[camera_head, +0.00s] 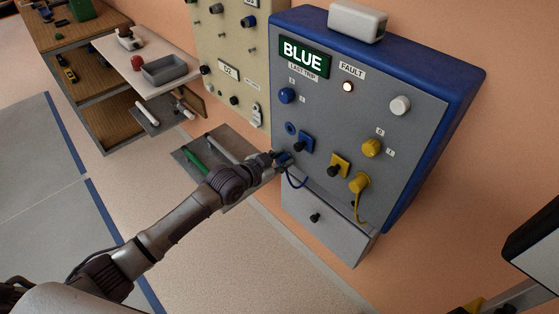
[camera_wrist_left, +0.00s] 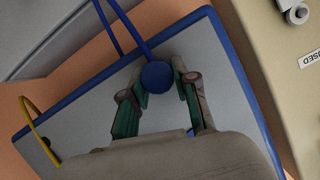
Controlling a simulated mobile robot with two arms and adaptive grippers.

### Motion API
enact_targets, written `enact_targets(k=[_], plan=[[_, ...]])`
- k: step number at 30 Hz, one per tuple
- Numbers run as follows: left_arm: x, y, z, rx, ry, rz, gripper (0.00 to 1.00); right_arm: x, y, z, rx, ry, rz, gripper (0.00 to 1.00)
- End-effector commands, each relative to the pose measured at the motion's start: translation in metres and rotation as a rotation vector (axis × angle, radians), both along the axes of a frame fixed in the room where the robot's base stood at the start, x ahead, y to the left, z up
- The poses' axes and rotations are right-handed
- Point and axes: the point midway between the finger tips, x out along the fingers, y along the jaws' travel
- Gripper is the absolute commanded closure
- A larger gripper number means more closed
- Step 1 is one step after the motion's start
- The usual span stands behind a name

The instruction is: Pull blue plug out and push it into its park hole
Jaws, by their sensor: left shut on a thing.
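My left gripper (camera_head: 279,160) is at the lower left edge of the grey-faced panel (camera_head: 330,125) with blue sides. It is shut on the blue plug (camera_head: 285,157), whose blue cable loops down below it. In the left wrist view the round blue plug (camera_wrist_left: 157,77) sits between the two fingers of the left gripper (camera_wrist_left: 158,88), with the cable running up. A blue-ringed hole (camera_head: 291,128) shows above the gripper with nothing in it. Whether the plug tip touches the panel is hidden. My right gripper is not in view.
The panel also bears a blue knob (camera_head: 286,95), a black lever on a blue plate (camera_head: 303,141), a yellow knob (camera_head: 371,148) and a yellow plug (camera_head: 359,183) with its cable. A grey box (camera_head: 322,215) is below. A beige panel (camera_head: 231,60) stands left.

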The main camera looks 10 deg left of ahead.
Motion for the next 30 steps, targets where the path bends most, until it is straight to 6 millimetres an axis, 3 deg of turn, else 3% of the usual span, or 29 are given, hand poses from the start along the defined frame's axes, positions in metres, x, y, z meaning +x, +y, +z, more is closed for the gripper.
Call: enact_targets(k=[1, 2, 7, 20, 30], plan=[[0.003, -0.002, 0.000, -0.002, -0.002, -0.001, 1.00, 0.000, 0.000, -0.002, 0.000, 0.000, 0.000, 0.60], [0.003, -0.002, 0.000, -0.001, -0.002, -0.001, 0.69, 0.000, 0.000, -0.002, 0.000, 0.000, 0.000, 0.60], [0.002, -0.001, 0.000, 0.000, 0.000, 0.000, 0.42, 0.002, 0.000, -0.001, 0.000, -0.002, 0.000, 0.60], [-0.006, 0.004, 0.003, 0.002, 0.000, 0.001, 0.42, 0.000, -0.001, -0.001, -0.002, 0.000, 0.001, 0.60], [-0.064, 0.033, 0.029, 0.003, 0.000, -0.002, 0.42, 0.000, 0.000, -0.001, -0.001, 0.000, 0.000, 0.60]])
